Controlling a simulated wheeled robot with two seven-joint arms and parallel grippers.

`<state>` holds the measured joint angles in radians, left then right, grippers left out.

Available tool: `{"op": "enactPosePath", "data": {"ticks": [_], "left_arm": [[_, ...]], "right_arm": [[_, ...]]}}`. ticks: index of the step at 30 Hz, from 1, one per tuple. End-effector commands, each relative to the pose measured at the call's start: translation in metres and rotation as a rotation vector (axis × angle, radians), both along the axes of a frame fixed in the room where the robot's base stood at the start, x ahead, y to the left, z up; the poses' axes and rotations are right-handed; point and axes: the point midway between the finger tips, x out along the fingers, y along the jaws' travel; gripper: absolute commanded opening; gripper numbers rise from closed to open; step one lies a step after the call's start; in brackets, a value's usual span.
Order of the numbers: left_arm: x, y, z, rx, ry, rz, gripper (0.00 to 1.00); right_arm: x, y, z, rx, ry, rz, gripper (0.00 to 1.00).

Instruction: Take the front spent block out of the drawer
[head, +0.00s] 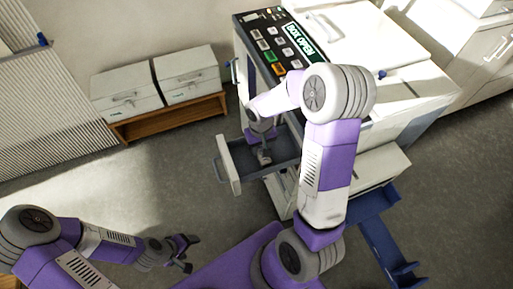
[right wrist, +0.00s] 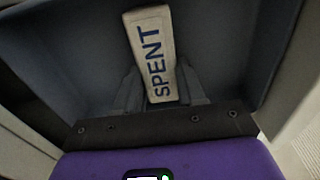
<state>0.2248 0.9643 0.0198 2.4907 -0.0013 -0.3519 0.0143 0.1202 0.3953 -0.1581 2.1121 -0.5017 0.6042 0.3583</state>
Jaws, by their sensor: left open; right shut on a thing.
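A pale block marked SPENT (right wrist: 152,50) shows in the right wrist view between the fingers of my right gripper (head: 263,154). The gripper is shut on it, inside the open drawer (head: 228,165). The dark drawer interior also surrounds the block in the right wrist view (right wrist: 75,55). I cannot tell whether the block touches the drawer floor. Only one block is clear to see; the arm and gripper hide part of the drawer in the head view. My left gripper (head: 185,252) is open and empty, low at the left, well away from the drawer.
Two white boxes (head: 125,90) stand on a low wooden shelf (head: 170,117) at the back left. A blue tray-like piece (head: 385,245) lies at the right. Grey floor left of the drawer is clear.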

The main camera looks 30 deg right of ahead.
Motion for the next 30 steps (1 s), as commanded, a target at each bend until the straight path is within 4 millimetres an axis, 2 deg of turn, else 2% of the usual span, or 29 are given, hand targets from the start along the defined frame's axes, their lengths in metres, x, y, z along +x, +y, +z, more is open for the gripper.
{"op": "enactPosePath", "data": {"ticks": [9, 10, 15, 24, 26, 30], "left_arm": [[0.000, 0.000, 0.000, 0.000, 0.000, 0.000, 0.69], [0.000, 0.000, 0.000, 0.000, 0.000, 0.000, 0.69], [0.000, 0.000, 0.000, 0.000, 0.000, 0.000, 0.69], [0.000, 0.000, 0.001, 0.000, 0.000, 0.000, 0.69], [0.000, 0.000, 0.003, 0.000, 0.000, 0.000, 0.69], [0.000, 0.000, 0.010, 0.000, 0.000, 0.000, 0.69]], "right_arm": [[0.000, -0.001, 0.000, 0.000, 0.000, 0.000, 0.10], [0.000, -0.001, 0.000, 0.000, 0.000, 0.000, 0.44], [0.000, -0.001, 0.000, 0.000, 0.000, 0.000, 0.69], [0.000, -0.001, 0.002, 0.000, 0.000, 0.000, 0.69], [0.000, -0.001, 0.007, 0.000, -0.002, 0.000, 0.69], [0.001, -0.001, 0.030, 0.000, -0.004, 0.000, 0.69]]}}
